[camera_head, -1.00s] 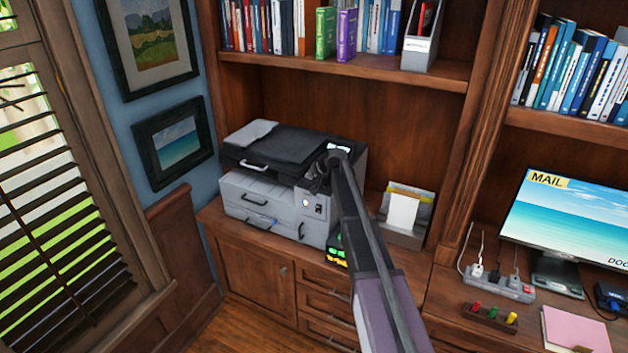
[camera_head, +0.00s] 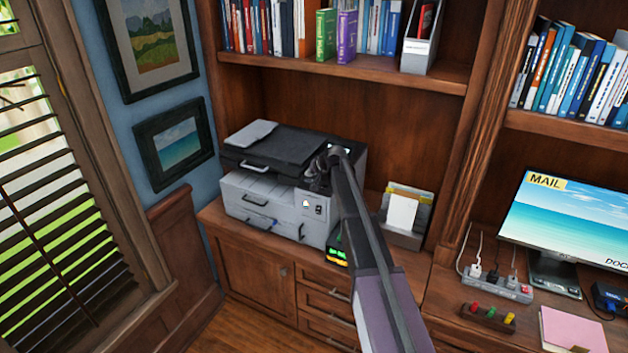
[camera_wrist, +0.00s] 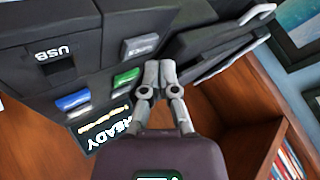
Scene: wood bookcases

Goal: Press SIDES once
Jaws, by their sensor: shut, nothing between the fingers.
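The printer (camera_head: 262,208) stands on the cabinet top at left. In the wrist view its dark panel has a grey button (camera_wrist: 140,47), a green button (camera_wrist: 126,77) and a blue button (camera_wrist: 73,101). A screen (camera_wrist: 112,132) reads READY. I can read no SIDES label, so I cannot tell which button it names. My gripper (camera_wrist: 157,68) is shut and empty, its tips just beside the grey and green buttons; contact cannot be told. In the head view my gripper (camera_head: 318,180) is at the panel's front, and my arm hides part of the panel.
A USB port (camera_wrist: 56,66) is on the panel. The printer's raised dark edge (camera_wrist: 215,45) lies right of my fingers in the wrist view. A paper holder (camera_head: 403,215) stands right of the printer, and a small device with a lit display (camera_head: 337,254) stands in front.

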